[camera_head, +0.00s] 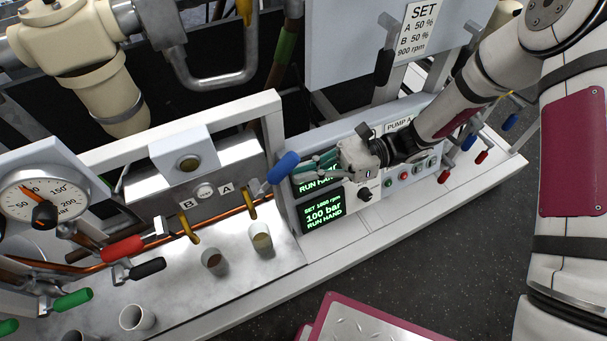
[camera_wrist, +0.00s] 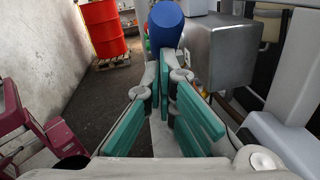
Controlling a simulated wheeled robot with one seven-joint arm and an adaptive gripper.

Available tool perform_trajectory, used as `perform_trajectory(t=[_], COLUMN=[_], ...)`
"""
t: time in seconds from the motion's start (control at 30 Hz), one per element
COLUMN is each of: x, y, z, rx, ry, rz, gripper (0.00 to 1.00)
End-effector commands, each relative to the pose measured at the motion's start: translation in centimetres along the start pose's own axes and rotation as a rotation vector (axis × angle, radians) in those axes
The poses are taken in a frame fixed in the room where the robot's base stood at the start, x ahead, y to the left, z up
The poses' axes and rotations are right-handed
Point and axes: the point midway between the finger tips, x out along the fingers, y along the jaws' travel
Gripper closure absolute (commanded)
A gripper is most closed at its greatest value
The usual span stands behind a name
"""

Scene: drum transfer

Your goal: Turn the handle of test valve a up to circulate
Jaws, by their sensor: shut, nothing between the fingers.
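The blue handle (camera_head: 283,168) sits beside the "A" label (camera_head: 226,188), above the right yellow spout (camera_head: 249,204); I take it as test valve A's. Its grip points up and to the right in the head view. The blue grip also shows in the wrist view (camera_wrist: 166,25), just beyond my fingertips. My gripper (camera_head: 301,169) is shut and empty, its teal fingers pointing left at the blue grip. In the wrist view the fingers (camera_wrist: 165,78) converge below the grip. I cannot tell whether they touch it.
Screens reading "RUN HAND" (camera_head: 324,215) lie below my gripper. A "B" label (camera_head: 188,204) marks the left spout (camera_head: 190,226). Cups (camera_head: 261,238) stand on the tray (camera_head: 180,290). Red (camera_head: 122,249) and black (camera_head: 147,268) handles are at left. A gauge (camera_head: 45,200) is far left.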

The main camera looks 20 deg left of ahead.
Motion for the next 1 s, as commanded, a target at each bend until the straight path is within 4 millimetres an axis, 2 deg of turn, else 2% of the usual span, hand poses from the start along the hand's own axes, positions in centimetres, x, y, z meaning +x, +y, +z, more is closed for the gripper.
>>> perform_trajectory(t=[0.03,0.4,0.8,1.0], x=[0.4,1.9,3.7,4.3], y=[0.4,1.1,1.5,1.5], z=[1.2,4.2,5.7,6.0], rx=[-0.012,-0.059,-0.099,-0.094], ry=[0.046,0.39,0.677,0.668], rz=[-0.005,-0.051,-0.092,-0.092], gripper=[1.0,1.0,1.0,1.0])
